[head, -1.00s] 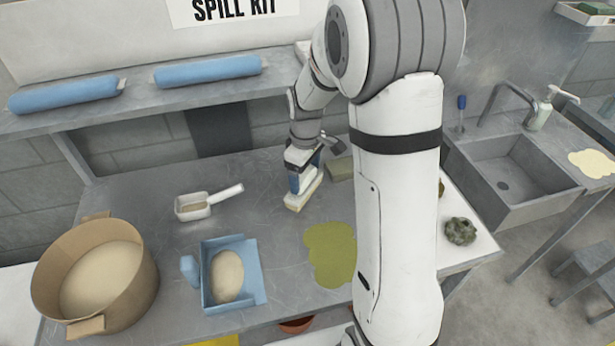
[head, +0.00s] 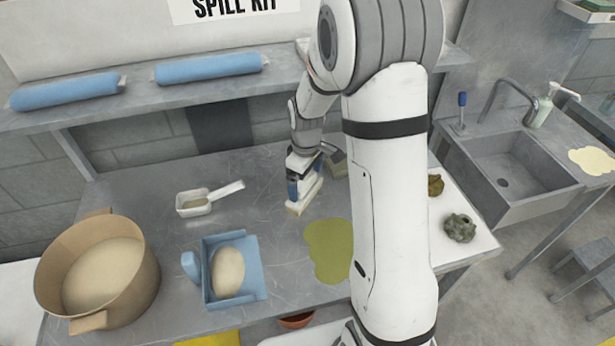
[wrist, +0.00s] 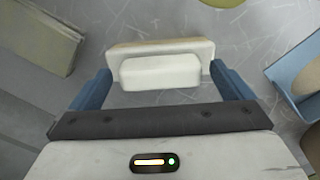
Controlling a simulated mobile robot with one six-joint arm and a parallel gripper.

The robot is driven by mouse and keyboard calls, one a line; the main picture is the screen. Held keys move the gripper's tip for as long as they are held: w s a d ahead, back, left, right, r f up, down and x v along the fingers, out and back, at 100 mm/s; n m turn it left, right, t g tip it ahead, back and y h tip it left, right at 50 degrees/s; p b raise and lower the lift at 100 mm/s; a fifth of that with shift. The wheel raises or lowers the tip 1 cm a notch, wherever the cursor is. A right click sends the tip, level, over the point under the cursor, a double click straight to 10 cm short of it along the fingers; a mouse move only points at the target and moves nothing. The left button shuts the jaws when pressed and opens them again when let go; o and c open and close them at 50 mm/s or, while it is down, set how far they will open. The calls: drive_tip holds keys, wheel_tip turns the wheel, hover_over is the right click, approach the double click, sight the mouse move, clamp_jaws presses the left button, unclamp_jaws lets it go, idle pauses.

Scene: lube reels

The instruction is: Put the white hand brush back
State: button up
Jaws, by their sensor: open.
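The white hand brush (head: 302,202) is on the steel bench, just below my gripper (head: 303,182). Its white top and tan-edged body also show in the wrist view (wrist: 160,71), lying crosswise between the blue fingers. My gripper (wrist: 160,80) is open, with one finger beside each end of the white top. I cannot tell whether the fingers touch it. The gripper's body hides part of the brush in the head view.
A yellow-green puddle (head: 328,250) lies just right of the brush. A blue dustpan (head: 254,283) holding a pale lump, a white scoop (head: 197,207) and a large tan pot (head: 140,292) stand to the left. An olive block (head: 338,166) is behind. A shelf (head: 205,98) overhangs the back.

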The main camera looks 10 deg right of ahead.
sight(306, 181)
wheel_tip(306, 181, up, 11)
drive_tip(key=s+r+m+t, duration=0.1)
drive_tip(key=s+r+m, duration=0.2)
drive_tip(key=s, duration=0.7)
drive_tip(key=s+r+m+t, duration=0.2)
drive_tip(key=s+m, duration=0.4)
drive_tip(key=s, duration=0.5)
drive_tip(key=shift+s+d+r+b, duration=0.15)
drive_tip(key=shift+s+r+b, duration=0.15)
drive_tip(key=shift+r+b, duration=0.2)
